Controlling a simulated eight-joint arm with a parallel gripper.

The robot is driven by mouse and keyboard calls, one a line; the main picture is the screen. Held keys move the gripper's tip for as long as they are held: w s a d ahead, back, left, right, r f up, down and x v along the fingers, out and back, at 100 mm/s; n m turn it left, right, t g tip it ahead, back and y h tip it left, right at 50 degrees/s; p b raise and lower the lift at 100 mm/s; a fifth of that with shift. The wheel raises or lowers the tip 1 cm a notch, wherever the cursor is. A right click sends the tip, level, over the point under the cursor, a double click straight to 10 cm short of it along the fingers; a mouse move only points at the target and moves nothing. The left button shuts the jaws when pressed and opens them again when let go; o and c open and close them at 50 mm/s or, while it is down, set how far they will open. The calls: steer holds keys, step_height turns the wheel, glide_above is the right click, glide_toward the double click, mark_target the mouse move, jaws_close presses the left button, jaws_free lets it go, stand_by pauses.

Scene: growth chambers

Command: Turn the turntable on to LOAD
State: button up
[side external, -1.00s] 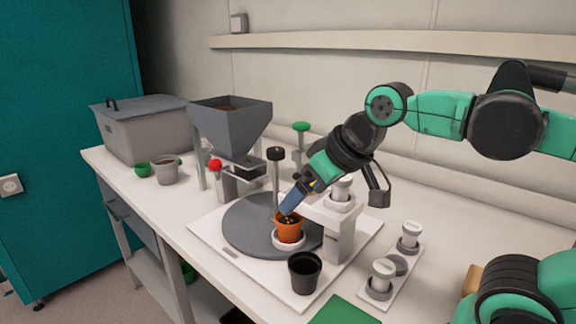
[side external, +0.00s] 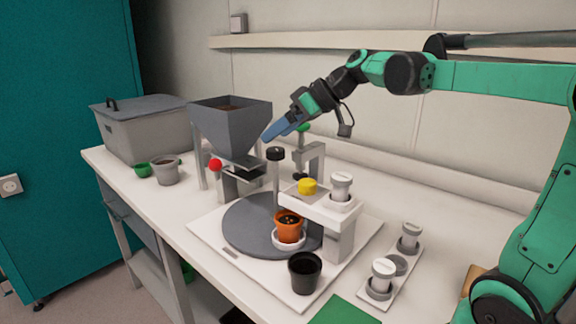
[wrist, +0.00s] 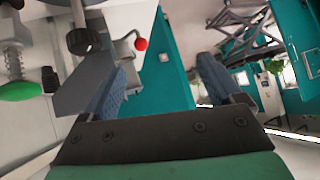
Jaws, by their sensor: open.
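The grey round turntable (side external: 245,228) lies on a white base plate on the bench. An upright post with a dark knob (side external: 276,153) stands at its middle. An orange pot (side external: 289,226) with soil sits in a white saucer at the turntable's front right, below the white bracket. My gripper (side external: 268,138) is open and empty, above and behind the dark knob, beside the hopper. In the wrist view its blue fingers (wrist: 160,85) are apart with nothing between them. I cannot read a LOAD mark.
A grey hopper (side external: 231,125) with a red knob (side external: 215,165) stands behind left. The white bracket (side external: 322,206) carries a yellow knob (side external: 307,186) and a white-capped cylinder (side external: 341,186). A black pot (side external: 304,272) stands at the plate's front. A green knob (wrist: 20,91) shows at left in the wrist view.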

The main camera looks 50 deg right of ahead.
mark_target(277, 148)
steer(key=w+d+n+t+y, duration=0.2)
steer(key=w+d+t, duration=0.15)
steer(key=d, duration=0.55)
steer(key=f, duration=0.5)
steer(key=shift+w+a+f, duration=0.15)
steer(key=shift+a+f, duration=0.1)
steer(key=shift+f, duration=0.05)
steer(key=shift+x, duration=2.65)
steer(key=c, duration=1.3)
